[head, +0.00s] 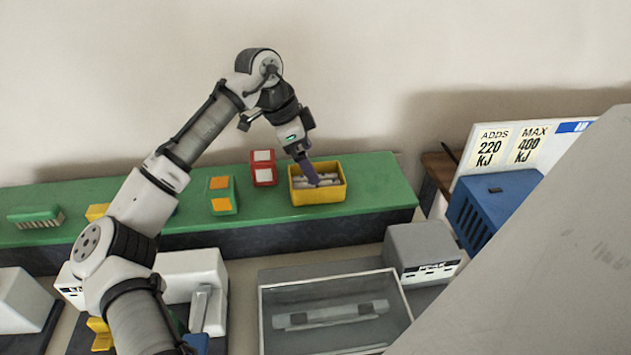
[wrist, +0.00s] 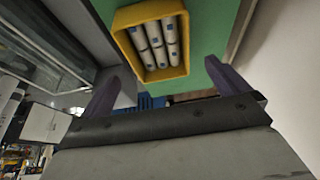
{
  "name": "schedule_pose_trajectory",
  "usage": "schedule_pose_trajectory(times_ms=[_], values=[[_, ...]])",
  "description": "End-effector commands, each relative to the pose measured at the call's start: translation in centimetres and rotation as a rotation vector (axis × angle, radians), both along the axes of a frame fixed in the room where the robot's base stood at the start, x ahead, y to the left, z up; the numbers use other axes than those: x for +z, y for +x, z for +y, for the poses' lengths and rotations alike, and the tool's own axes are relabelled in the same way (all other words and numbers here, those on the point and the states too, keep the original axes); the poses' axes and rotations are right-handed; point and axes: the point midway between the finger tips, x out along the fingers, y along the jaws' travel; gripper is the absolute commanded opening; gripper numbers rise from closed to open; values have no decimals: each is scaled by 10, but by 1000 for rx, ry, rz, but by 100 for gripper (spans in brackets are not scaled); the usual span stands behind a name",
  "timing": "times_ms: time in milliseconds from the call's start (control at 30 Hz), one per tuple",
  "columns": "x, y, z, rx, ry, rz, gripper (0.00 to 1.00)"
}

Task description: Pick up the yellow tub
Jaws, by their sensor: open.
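The yellow tub (head: 318,195) stands on the green shelf top, towards its right end, in the head view. It holds several white rolls with blue marks, which show clearly in the wrist view. My gripper (head: 308,172) is above the tub, pointing down, with a purple finger over its opening in the head view. In the wrist view the tub (wrist: 182,72) lies beyond the two purple fingers, and my gripper (wrist: 165,85) is open with nothing between the fingers. I cannot tell whether a finger touches the tub.
A red box (head: 263,168) stands just left of the tub, and a green and orange box (head: 221,195) further left. The green shelf (head: 375,180) has free room right of the tub. Below are a clear-lidded tray (head: 335,310) and a grey machine (head: 422,250).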

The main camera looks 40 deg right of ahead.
Motion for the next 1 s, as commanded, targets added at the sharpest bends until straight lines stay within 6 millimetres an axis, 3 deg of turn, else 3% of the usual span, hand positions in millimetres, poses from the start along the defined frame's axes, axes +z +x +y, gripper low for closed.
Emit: schedule_pose_trajectory(times_ms=[267, 600, 1000], values=[[-19, -4, -5, 0, 1, 0, 100], [-60, -11, -15, 3, 1, 1, 100], [-64, -12, -16, 2, -1, 0, 100]])
